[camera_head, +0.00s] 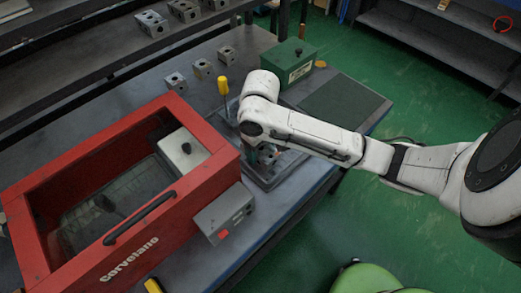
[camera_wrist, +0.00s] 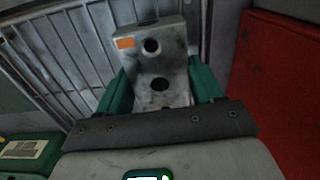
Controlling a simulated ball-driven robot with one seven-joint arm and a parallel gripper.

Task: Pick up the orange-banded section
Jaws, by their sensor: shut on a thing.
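The orange-banded section (camera_wrist: 152,60) is a grey metal block with round dark holes and an orange patch at its upper left in the wrist view. My gripper (camera_wrist: 160,92) has a green finger on each side of it and is shut on it. The block's far end points up in the wrist view, over a barred metal surface. In the head view my gripper (camera_head: 264,152) is low over a dark tray on the bench, mostly hidden by my arm. I cannot tell there whether the block touches the tray.
A red open-topped machine (camera_head: 205,172) with a grey control box (camera_head: 225,213) stands left of my gripper. A yellow-handled tool (camera_head: 223,86) stands behind. Small grey blocks (camera_head: 202,68) line the bench's back. A green box (camera_head: 291,63) and a clear dark mat (camera_head: 342,102) lie right.

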